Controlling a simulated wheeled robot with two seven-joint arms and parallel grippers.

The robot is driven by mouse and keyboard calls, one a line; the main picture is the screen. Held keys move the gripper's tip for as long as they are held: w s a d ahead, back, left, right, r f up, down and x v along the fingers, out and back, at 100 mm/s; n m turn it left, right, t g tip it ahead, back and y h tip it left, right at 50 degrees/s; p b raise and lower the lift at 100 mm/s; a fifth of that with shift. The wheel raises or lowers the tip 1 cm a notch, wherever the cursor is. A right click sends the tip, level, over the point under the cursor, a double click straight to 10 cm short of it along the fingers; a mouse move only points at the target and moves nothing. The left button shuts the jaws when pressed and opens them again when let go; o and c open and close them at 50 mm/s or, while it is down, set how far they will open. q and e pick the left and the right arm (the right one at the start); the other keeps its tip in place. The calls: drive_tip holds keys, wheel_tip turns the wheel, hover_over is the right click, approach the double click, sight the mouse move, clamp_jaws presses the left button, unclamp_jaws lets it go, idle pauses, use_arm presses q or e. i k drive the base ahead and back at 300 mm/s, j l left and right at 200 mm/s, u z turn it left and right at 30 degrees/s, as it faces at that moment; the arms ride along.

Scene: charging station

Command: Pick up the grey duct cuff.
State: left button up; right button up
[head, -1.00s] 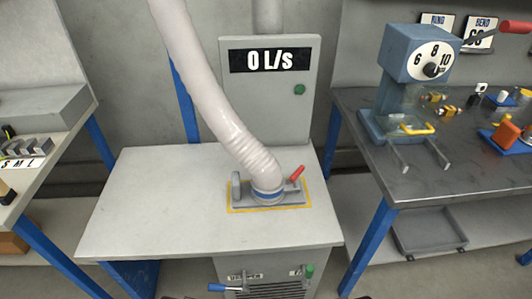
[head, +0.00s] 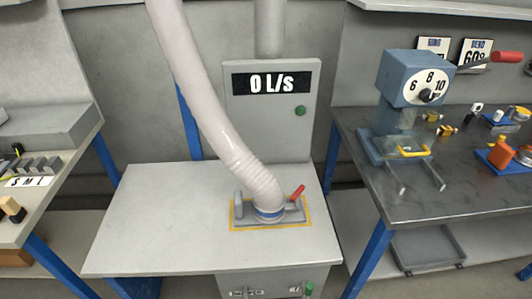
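A pale grey duct (head: 200,90) hangs down from the top of the picture in the head view. Its ribbed lower end, which looks like the grey duct cuff (head: 256,186), stands on a grey base plate (head: 292,216) on the middle table. A blue ring (head: 269,212) circles its foot. A red lever (head: 298,192) rises at the plate's right side, and a grey upright tab (head: 239,205) stands at its left. Whether the cuff is latched to the plate cannot be told. Neither of my grippers is in view.
The middle table (head: 150,235) is clear left of the plate. A grey cabinet (head: 273,130) reading 0 L/s stands behind it. The right bench (head: 415,205) holds a blue dial machine (head: 400,78). The left bench (head: 60,195) holds several grey blocks (head: 38,166).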

sight(247, 213)
drive_tip(key=i+j, duration=0.1)
drive_tip(key=j, duration=0.25)
drive_tip(key=i+j, duration=0.1)
drive_tip(key=j, duration=0.25)
drive_tip(key=i+j, duration=0.1)
drive_tip(key=j, duration=0.25)
drive_tip(key=i+j, duration=0.1)
drive_tip(key=j, duration=0.25)
drive_tip(key=i+j, duration=0.1)
drive_tip(key=j, duration=0.25)
